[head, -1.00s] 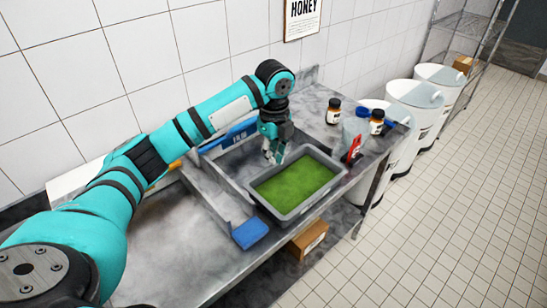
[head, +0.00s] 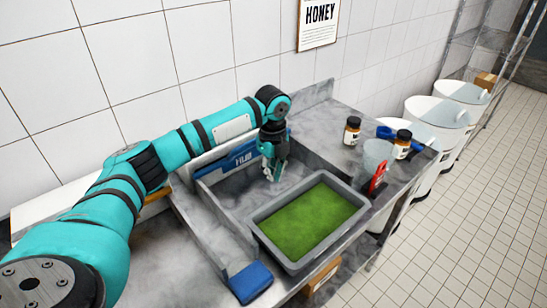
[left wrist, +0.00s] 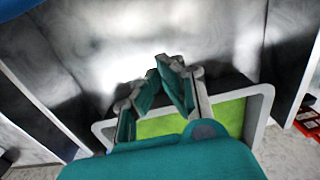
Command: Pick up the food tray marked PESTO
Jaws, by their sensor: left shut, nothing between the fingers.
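A grey tray (head: 330,243) filled with green food sits at the front of the metal counter; it also shows in the left wrist view (left wrist: 267,105). I cannot read a PESTO mark on it. My left gripper (head: 271,177) points down just beyond the tray's far rim, apart from it in the head view. In the left wrist view my left gripper (left wrist: 150,82) is shut and empty, with its fingers across the view of the tray's rim. My right gripper is not in view.
A blue HUB sign (head: 241,158) stands behind the recess. A blue block (head: 250,282) lies left of the tray. Two brown jars (head: 352,131), a clear container (head: 377,158) and a red item (head: 379,177) stand to the right. White bins (head: 437,118) stand beyond.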

